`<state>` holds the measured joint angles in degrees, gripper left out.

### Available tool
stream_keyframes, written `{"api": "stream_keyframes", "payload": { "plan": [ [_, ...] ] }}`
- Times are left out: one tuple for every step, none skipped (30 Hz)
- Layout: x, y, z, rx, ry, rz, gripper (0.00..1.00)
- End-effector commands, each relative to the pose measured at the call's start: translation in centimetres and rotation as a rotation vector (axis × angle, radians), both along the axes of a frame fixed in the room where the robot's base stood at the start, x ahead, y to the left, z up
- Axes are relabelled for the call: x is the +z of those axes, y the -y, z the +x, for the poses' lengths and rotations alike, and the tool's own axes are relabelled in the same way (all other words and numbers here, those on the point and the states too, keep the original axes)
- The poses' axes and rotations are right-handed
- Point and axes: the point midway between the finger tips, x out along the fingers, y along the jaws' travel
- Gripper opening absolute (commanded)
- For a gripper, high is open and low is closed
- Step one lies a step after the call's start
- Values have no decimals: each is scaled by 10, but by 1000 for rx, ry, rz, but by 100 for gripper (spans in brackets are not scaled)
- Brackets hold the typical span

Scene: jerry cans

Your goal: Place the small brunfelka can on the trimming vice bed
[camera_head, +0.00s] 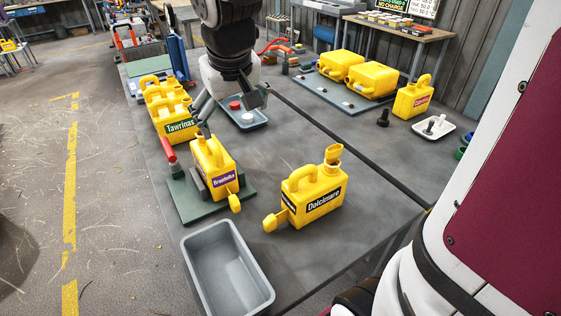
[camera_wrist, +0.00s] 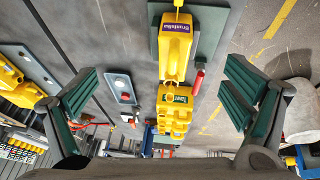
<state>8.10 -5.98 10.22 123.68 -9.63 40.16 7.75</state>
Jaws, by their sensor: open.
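The yellow Brunfelka can (camera_head: 213,168), with a purple label, stands upright on the green vice bed (camera_head: 188,208). Grey vice jaws are beside the can, and a red handle (camera_head: 168,151) rises at its left. In the wrist view the can (camera_wrist: 175,52) is at upper centre, over the green bed (camera_wrist: 208,40). My gripper (camera_head: 229,108) is open behind and above the can, apart from it. In the wrist view its fingers (camera_wrist: 160,98) are spread wide with nothing held between them. The can's full contact with the bed is partly hidden.
The Dolcimare can (camera_head: 317,195) stands right of the vice. A grey bin (camera_head: 264,296) is at the front. The Tawrinas can (camera_head: 178,128) and similar cans stand behind left. A small tray (camera_head: 262,122) is near my gripper. Bare table lies at right of centre.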

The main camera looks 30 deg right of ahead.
Motion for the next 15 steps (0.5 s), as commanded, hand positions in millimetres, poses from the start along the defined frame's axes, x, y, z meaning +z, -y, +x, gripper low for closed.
{"api": "stream_keyframes", "payload": {
  "plan": [
    [10, 0, -22, -3, 10, -3, 94],
    [14, 1, -35, -4, 11, -2, 94],
    [18, 1, -51, -6, 13, 1, 94],
    [21, 1, -64, -7, 13, 2, 94],
    [23, 1, -76, -8, 15, 6, 94],
    [25, 1, -93, -9, 16, 13, 94],
    [26, 1, -105, -9, 18, 17, 94],
    [26, 0, -117, -8, 19, 24, 94],
    [26, 0, -132, -7, 20, 34, 94],
    [25, -1, -142, -5, 23, 41, 94],
    [24, -1, -153, -4, 23, 48, 94],
    [23, -2, -165, -3, 26, 59, 94],
    [22, -3, -173, -1, 26, 66, 94],
    [20, -3, -180, 3, 26, 72, 94],
    [18, -4, -188, 6, 27, 81, 94]
  ]
}}
